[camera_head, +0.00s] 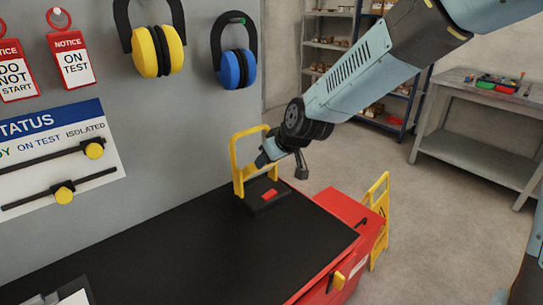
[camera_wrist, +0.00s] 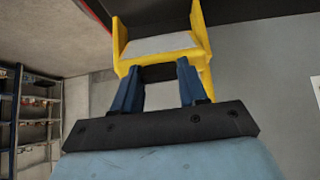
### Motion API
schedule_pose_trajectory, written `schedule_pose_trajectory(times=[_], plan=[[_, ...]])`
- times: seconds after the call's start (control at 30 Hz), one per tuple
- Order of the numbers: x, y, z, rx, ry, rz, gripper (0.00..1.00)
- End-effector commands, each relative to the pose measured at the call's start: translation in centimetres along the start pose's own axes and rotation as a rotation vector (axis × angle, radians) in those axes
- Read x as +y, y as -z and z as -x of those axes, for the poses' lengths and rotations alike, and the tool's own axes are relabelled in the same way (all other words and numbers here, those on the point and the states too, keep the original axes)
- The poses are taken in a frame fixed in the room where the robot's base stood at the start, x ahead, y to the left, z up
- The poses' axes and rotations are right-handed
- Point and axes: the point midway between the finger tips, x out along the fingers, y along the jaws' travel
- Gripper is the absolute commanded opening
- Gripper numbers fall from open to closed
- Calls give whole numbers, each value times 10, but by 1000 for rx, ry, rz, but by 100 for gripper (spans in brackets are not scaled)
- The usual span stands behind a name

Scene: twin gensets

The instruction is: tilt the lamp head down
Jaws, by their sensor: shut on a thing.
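The work lamp stands on the black top of a red cabinet, with a yellow frame (camera_head: 236,163) and a black base (camera_head: 262,203) bearing a red patch. In the wrist view the yellow lamp head (camera_wrist: 128,64) has a pale grey panel, tilted toward the camera. My gripper (camera_head: 266,158) reaches in from the upper right at the lamp's frame and hides much of the head. The exact contact of the fingertips is partly hidden.
The black cabinet top (camera_head: 170,255) is mostly clear. A grey panel wall (camera_head: 190,130) stands close at left, with yellow earmuffs (camera_head: 158,50), blue earmuffs (camera_head: 235,68) and notice tags. A yellow floor sign (camera_head: 380,215) stands behind the cabinet. A workbench (camera_head: 480,130) stands at right.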

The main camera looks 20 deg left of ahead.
Motion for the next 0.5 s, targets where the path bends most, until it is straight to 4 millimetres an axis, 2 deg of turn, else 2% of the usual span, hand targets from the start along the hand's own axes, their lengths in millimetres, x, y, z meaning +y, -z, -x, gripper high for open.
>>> schedule_pose_trajectory(times=[0.47,0.5], plan=[[-4,-1,-1,5,6,4,0],[-4,-1,-1,5,6,4,44]])
